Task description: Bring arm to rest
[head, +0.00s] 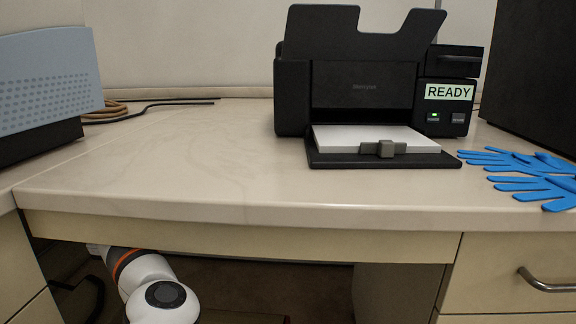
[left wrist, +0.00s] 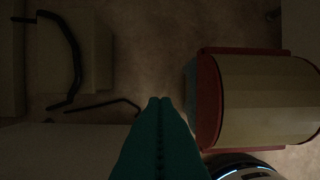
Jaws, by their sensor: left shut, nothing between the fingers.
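My left arm, white with an orange ring, shows at the lower left of the head view, below the front edge of the counter. Its gripper is outside the head view. In the left wrist view my left gripper (left wrist: 160,104) is shut, with its dark teal fingers together and nothing between them. It points over a dim floor (left wrist: 150,50). My right gripper is in neither view.
The counter (head: 150,165) holds a black printer (head: 365,85) with a READY label, blue gloves (head: 530,178) and a grey-blue device (head: 45,85). A drawer (head: 510,275) is at lower right. Dark cables (left wrist: 65,50) and a cream-and-red object (left wrist: 260,95) flank the fingers.

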